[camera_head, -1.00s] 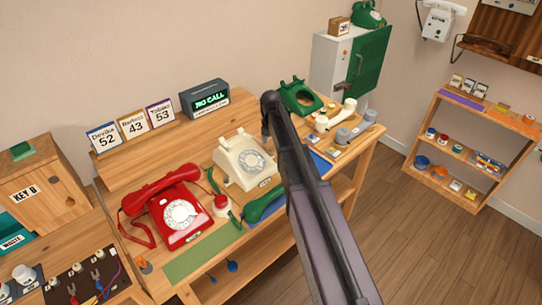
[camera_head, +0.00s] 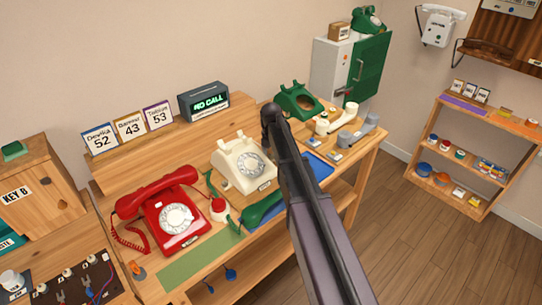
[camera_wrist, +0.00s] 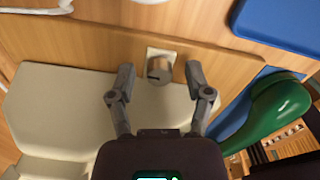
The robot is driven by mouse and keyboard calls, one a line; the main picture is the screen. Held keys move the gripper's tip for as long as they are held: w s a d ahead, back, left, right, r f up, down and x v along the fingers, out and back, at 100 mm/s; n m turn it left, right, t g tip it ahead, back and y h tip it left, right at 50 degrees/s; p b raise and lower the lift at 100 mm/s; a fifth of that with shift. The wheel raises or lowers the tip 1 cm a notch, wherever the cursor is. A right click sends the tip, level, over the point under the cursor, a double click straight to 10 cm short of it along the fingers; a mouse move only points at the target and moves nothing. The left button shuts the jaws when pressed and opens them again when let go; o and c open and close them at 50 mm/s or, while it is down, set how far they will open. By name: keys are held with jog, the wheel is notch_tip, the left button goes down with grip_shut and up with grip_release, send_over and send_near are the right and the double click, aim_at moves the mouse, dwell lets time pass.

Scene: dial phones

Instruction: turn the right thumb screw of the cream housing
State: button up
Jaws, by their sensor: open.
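The cream housing is the body of a cream dial phone (camera_head: 243,167) on the wooden desk in the head view. Its cream shell (camera_wrist: 62,105) fills the left and middle of the wrist view. A metallic grey-brown thumb screw (camera_wrist: 160,70) with a dark notch stands in front of a small cream plate, just past the shell's edge. My gripper (camera_wrist: 160,78) is open, with one finger on each side of the screw and a gap on both sides. In the head view my dark arm hides the gripper and screw.
A green handset (camera_wrist: 278,108) lies close to the right finger. A blue tray (camera_wrist: 285,22) is at the upper right of the wrist view. A red phone (camera_head: 170,212) stands left of the cream one, and a green phone (camera_head: 297,100) stands behind.

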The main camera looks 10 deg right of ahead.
grip_shut()
jog(key=shift+m, duration=0.4)
jog(key=m, duration=0.8)
jog(key=shift+s+m, duration=0.1)
jog(key=shift+m, duration=0.3)
jog(key=m, duration=0.4)
jog(key=shift+m, duration=0.3)
